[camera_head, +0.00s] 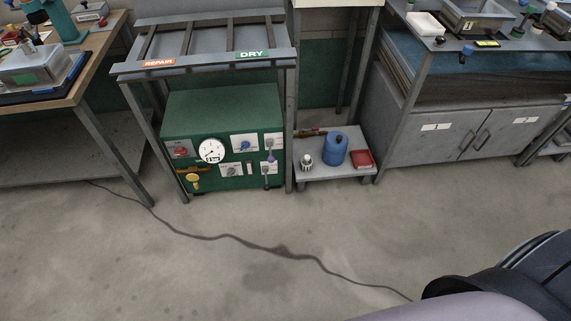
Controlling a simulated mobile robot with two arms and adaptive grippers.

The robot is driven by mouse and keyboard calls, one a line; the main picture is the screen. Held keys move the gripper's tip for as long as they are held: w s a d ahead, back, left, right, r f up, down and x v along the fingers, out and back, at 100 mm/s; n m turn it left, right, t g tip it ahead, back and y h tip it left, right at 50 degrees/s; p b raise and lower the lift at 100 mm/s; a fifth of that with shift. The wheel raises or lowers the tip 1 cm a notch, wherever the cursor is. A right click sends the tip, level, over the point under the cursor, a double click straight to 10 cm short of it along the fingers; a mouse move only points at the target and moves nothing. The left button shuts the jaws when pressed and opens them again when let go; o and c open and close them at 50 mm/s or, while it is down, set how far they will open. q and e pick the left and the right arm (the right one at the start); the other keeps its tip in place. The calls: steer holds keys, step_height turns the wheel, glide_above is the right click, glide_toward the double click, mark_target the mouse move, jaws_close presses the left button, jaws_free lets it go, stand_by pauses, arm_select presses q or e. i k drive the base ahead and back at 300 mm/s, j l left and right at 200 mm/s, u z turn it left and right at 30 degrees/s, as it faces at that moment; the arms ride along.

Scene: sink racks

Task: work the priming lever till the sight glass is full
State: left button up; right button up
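A green machine (222,112) stands on the floor under a metal rack. Its front panel carries a round white dial gauge (212,150), a blue knob (245,146) and a grey knob (231,171). A narrow upright window (250,168), possibly the sight glass, is too small to show its fill level. Small levers (267,170) sit at the panel's right side; I cannot tell which is the priming lever. A yellow fitting (193,181) is at the lower left. Neither gripper is in view.
The rack (202,66) above carries REPAIR and DRY labels. A low shelf (312,172) at the right holds a blue container (334,148) and a red box (362,159). A dark cable (245,241) crosses the otherwise clear floor.

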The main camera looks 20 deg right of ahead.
mark_target(266, 187)
steer(key=z, duration=0.4)
steer(key=i+l+u, duration=0.1)
steer(key=i+l, duration=0.15)
steer(key=i+l+u, duration=0.15)
steer(key=l, duration=0.25)
steer(key=i+l+u, duration=0.1)
steer(key=i+l, duration=0.25)
steer(key=i+l+u, duration=0.1)
steer(key=i+l, duration=0.15)
steer(key=l, duration=0.2)
steer(key=i+l+u, duration=0.15)
steer(key=l, duration=0.25)
